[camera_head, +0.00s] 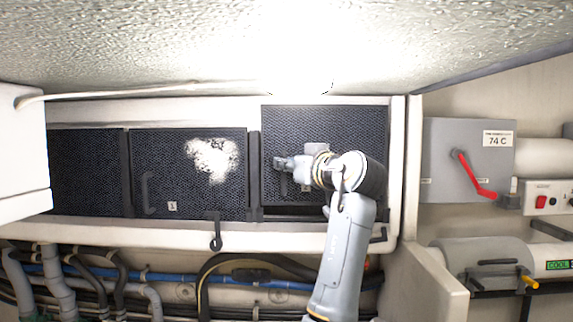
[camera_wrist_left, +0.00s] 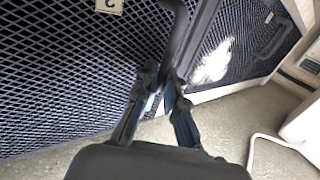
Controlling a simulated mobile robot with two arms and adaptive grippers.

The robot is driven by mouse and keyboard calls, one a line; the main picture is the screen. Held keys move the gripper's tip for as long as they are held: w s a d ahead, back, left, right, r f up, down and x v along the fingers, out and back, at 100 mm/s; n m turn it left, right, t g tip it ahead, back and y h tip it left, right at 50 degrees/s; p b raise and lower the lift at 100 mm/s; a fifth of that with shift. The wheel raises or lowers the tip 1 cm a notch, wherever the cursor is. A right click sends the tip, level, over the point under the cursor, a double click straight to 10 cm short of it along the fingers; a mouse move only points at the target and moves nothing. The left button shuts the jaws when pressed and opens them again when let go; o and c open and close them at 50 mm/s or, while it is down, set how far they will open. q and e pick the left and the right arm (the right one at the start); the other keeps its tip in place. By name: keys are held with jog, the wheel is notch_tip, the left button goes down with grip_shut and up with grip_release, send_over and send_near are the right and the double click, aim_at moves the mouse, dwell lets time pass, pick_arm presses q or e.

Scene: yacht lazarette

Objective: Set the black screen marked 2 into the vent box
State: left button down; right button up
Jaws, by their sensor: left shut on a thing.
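The black screen marked 2 (camera_head: 290,122) is a dark mesh panel at the right end of the vent box (camera_head: 85,222). Its edges sit higher than those of the panel beside it, and its top overlaps the box's upper frame. Its seating depth cannot be told. My left gripper (camera_head: 282,163) is in front of it, shut on its black handle. In the left wrist view, the fingers (camera_wrist_left: 161,80) close at the lower end of the handle (camera_wrist_left: 181,25), and the tag with the 2 (camera_wrist_left: 109,5) shows upside down. My arm hides the screen's lower right. My right gripper is not in view.
Screen 1 (camera_head: 165,185) stands left of it, with a white patch (camera_head: 212,158). A black latch (camera_head: 215,234) hangs below. Hoses (camera_head: 70,275) run underneath. A low ceiling (camera_head: 180,50) lies above. A grey box with a red lever (camera_head: 470,175) is right.

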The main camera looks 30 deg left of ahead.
pick_arm(q)
jog(key=shift+f+b, duration=0.6)
jog(key=shift+f, duration=0.15)
dwell(0.7)
jog(key=shift+f+b, duration=1.25)
jog(key=shift+f, duration=0.4)
dwell(0.3)
jog(key=c, duration=1.4)
grip_release()
jog(key=shift+o, duration=0.2)
jog(key=shift+s, duration=0.1)
jog(key=shift+f, duration=0.1)
send_near(285, 186)
jog(key=v, duration=0.2)
jog(key=shift+s+d, duration=0.2)
jog(key=shift+d, duration=0.05)
